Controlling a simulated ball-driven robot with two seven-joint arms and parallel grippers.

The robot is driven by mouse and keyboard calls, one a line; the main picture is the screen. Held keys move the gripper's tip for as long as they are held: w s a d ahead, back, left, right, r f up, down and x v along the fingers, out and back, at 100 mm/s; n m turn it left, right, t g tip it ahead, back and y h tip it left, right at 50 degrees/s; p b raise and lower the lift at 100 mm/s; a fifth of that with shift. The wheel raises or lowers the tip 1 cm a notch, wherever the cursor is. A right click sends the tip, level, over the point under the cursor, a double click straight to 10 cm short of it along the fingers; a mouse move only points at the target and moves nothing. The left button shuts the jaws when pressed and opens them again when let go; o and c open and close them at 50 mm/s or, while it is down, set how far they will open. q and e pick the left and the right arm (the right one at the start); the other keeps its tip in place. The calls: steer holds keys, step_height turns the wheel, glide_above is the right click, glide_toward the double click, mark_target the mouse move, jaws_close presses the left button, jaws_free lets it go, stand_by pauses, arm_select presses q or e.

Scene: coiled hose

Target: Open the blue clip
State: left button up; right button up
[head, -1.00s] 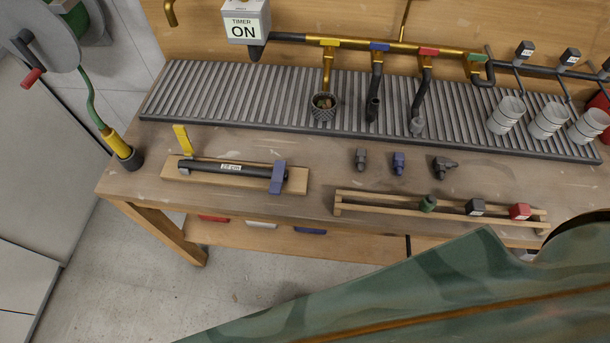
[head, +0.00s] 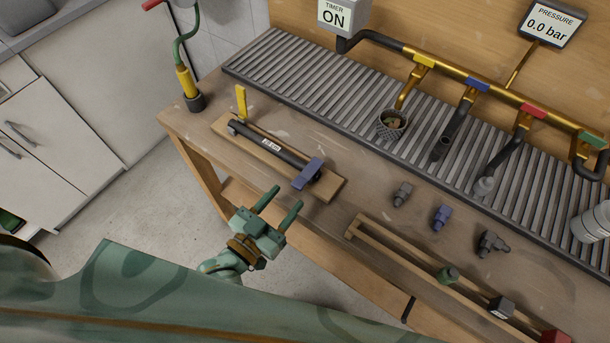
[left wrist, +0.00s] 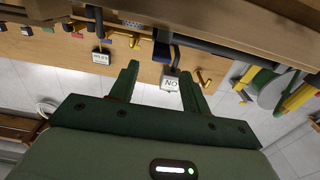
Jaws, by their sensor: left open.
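The blue clip (head: 308,173) lies across the right end of a dark pipe (head: 270,145) on a wooden board (head: 330,187) near the table's front edge. A yellow clip (head: 241,103) stands upright at the pipe's left end. My left gripper (head: 284,200) is open and empty, in front of the table edge, below and left of the blue clip and apart from it. In the left wrist view the scene is upside down; the blue clip (left wrist: 161,48) shows beyond and between the open fingers. My right gripper is not in view.
A wooden rack (head: 385,255) with several fittings runs along the front edge to the right. Loose grey and blue fittings (head: 441,216) lie behind it. A ribbed drain tray (head: 310,88) and taps stand behind. A yellow nozzle (head: 187,84) stands at the left corner.

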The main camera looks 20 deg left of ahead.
mark_target(303, 177)
arm_select(q)
steer(key=b+x, duration=0.1)
steer(key=x, duration=0.7)
steer(key=shift+f, duration=0.1)
